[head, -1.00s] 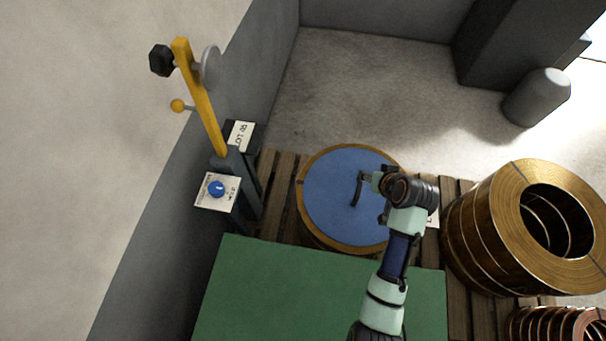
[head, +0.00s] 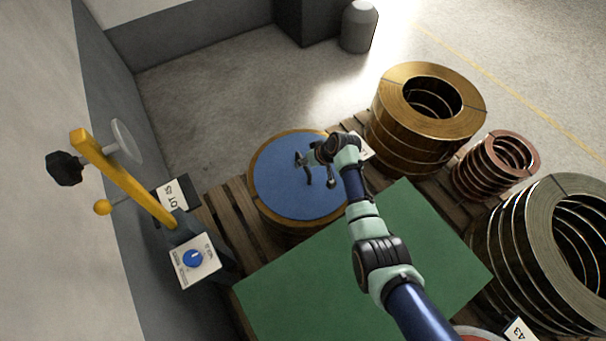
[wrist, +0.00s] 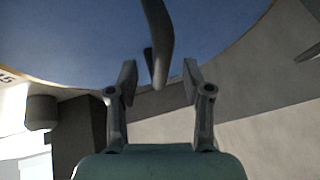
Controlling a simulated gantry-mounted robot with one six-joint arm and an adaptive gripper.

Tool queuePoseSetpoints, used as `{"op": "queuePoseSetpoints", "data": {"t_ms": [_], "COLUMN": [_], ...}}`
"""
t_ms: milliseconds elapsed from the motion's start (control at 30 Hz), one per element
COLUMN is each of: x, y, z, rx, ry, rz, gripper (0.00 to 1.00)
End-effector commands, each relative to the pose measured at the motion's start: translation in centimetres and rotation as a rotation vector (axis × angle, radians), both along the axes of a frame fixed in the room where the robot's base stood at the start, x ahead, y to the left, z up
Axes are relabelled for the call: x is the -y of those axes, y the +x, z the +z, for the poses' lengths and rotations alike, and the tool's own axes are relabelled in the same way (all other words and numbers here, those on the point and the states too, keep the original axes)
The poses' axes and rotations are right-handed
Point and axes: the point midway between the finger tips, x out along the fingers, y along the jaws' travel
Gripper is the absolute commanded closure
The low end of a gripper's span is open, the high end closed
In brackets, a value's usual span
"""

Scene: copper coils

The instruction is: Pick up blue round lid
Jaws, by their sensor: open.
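The blue round lid (head: 279,184) lies flat on top of a gold coil (head: 261,209) on a wooden pallet. A dark curved handle (head: 308,176) stands near the lid's middle. My gripper (head: 317,168) is open over the lid, close to the handle, and reaches in from the right. In the wrist view, the lid (wrist: 75,40) fills the upper part. The handle (wrist: 159,45) there lines up between the two open fingertips (wrist: 159,82). The fingers do not grip it. I cannot tell whether a finger touches it.
A green panel (head: 400,240) lies in front of the lid. A large gold coil (head: 390,140), a copper coil (head: 470,175) and a grey-brown coil (head: 540,240) stand at the right.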

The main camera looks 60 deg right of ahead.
Motion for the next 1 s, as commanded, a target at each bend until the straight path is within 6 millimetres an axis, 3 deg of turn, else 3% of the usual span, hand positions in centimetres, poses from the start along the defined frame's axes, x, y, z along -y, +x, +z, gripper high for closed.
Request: {"op": "queuePoseSetpoints", "data": {"t_ms": [33, 100, 367, 667, 1000], "x": [0.05, 0.17, 0.22, 0.21, 0.29], "y": [0.46, 0.93, 1.17, 1.15, 1.21], "z": [-1.42, -1.97, -1.99, -1.99, -1.84], "rx": [-0.001, 0.000, 0.000, 0.000, 0.002], "ry": [0.001, 0.001, 0.000, 0.000, -0.002], "rz": [0.002, 0.002, 0.000, 0.000, 0.000], "gripper": [0.50, 0.50, 0.50, 0.98, 1.00]}}
